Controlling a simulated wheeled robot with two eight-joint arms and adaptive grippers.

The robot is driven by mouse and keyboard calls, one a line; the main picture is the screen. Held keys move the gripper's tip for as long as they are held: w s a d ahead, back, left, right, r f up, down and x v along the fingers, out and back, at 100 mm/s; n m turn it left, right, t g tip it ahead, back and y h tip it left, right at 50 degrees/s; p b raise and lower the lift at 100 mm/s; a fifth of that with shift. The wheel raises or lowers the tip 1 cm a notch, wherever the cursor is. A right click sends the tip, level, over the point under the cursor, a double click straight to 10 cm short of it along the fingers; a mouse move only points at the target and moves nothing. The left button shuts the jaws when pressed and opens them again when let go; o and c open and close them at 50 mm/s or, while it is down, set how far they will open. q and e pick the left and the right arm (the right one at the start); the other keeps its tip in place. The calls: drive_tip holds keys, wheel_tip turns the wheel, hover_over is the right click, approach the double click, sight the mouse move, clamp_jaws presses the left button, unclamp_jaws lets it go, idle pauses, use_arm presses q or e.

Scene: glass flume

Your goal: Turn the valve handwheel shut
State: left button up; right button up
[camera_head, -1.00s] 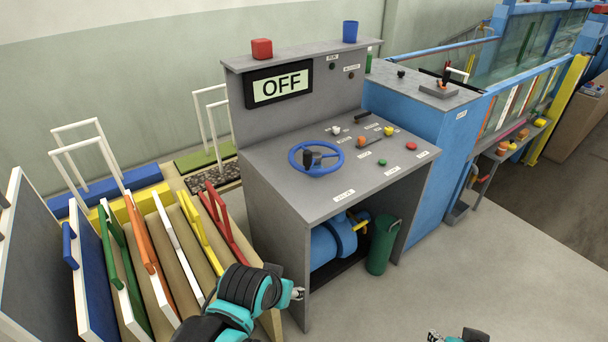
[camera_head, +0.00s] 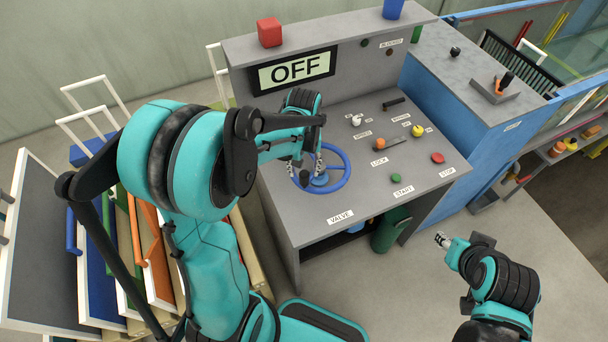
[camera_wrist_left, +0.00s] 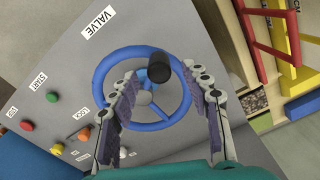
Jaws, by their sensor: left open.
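The blue valve handwheel (camera_head: 340,181) lies on the sloping grey console top, above the VALVE label. It also shows in the left wrist view (camera_wrist_left: 119,57), with a black knob (camera_wrist_left: 157,69) standing on it. My left gripper (camera_head: 305,172) is over the wheel's left part in the head view. In the left wrist view its open fingers (camera_wrist_left: 160,88) are spread over the wheel, with the knob between or just beyond the tips. I cannot tell whether they touch the wheel. My right gripper (camera_head: 443,240) is low in front of the console, away from the wheel; its fingers are too small to judge.
The console carries a display (camera_head: 296,69) reading OFF, a green START button (camera_head: 396,178), a red STOP button (camera_head: 437,157) and several knobs. A red block (camera_head: 269,32) and blue cup (camera_head: 393,9) stand on its top shelf. Coloured panels (camera_head: 50,250) stand at left.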

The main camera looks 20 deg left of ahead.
sight(304, 173)
use_arm(q)
drive_tip(key=f, duration=0.4)
drive_tip(key=shift+w+f+b, duration=0.25)
drive_tip(key=shift+b, duration=0.15)
drive_tip(key=shift+s+f, duration=0.15)
drive_tip(key=shift+f, duration=0.25)
clamp_jaws()
